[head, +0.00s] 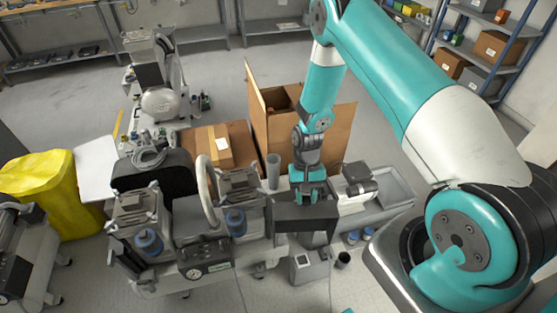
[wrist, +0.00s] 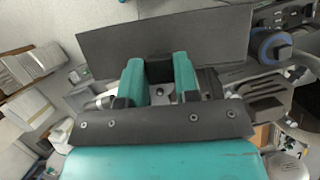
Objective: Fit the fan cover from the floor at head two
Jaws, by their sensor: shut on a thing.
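My gripper (head: 308,192) is shut on a dark grey fan cover (head: 305,222) and holds it in the air, right of the compressor. In the wrist view the teal fingers (wrist: 160,72) clasp the middle of the cover's edge, and the cover (wrist: 215,38) spreads wide beyond them. Two compressor heads with blue round parts stand on the unit: one at the left (head: 140,215) and one nearer my gripper (head: 240,188). I cannot tell which is head two. A blue round part (wrist: 270,44) shows right of the cover in the wrist view.
A curved pale hose (head: 205,172) rises between the heads. An open cardboard box (head: 262,125) stands behind my gripper. A grey tray (head: 395,190) lies to the right, and a yellow bag (head: 45,185) stands at far left. Open floor (head: 220,75) lies at the back.

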